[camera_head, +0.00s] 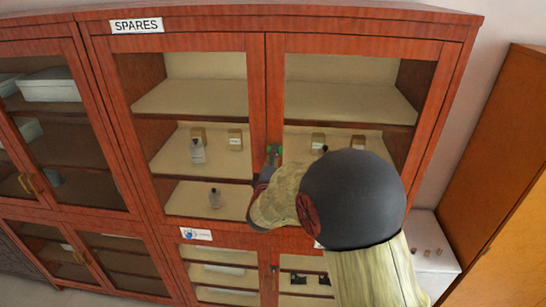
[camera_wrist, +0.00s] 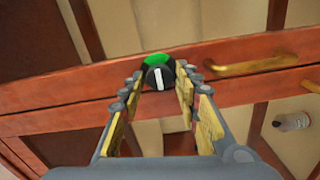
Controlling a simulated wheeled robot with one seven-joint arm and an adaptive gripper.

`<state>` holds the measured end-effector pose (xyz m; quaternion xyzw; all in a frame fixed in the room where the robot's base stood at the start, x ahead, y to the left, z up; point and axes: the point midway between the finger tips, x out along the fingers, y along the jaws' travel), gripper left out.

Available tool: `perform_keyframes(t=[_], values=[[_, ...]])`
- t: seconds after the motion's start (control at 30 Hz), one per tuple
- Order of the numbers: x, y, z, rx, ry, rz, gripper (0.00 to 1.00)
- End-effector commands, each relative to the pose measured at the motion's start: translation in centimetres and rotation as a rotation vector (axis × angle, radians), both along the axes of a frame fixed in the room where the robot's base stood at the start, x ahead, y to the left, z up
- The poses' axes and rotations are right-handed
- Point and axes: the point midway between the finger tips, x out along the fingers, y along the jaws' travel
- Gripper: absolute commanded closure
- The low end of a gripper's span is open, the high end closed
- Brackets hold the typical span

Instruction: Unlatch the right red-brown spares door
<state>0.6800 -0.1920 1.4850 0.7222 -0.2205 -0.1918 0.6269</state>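The right red-brown spares door (camera_head: 368,46) is shut beside the left door (camera_head: 180,43), under the SPARES label (camera_head: 137,25). Where the doors meet is a latch (camera_head: 273,150) with green on it. In the wrist view the latch is a black round knob (camera_wrist: 158,77) with a white bar, in front of a green patch (camera_wrist: 153,59). My gripper (camera_wrist: 160,74) has its fingertips on either side of the knob, with a small gap showing at each side. It is open. In the head view my arm hides part of the right door, and my gripper (camera_head: 266,170) is just below the latch.
A brass handle (camera_wrist: 252,67) is close to the knob in the wrist view. Bottles (camera_head: 197,152) and small boxes (camera_head: 235,140) stand on the shelves. Another glazed cabinet (camera_head: 100,120) adjoins at left. An orange-brown cabinet (camera_head: 500,150) stands at right, beside a white surface (camera_head: 430,265).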

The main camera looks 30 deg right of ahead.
Motion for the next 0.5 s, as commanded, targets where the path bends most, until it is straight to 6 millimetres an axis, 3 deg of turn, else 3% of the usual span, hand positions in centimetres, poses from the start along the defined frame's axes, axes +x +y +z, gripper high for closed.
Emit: perform_keyframes(t=[0.13,0.5], values=[[-0.02,-0.03,0.01,0.001,0.000,-0.001,0.57],[-0.36,0.25,0.01,0.001,-0.001,0.000,0.57]])
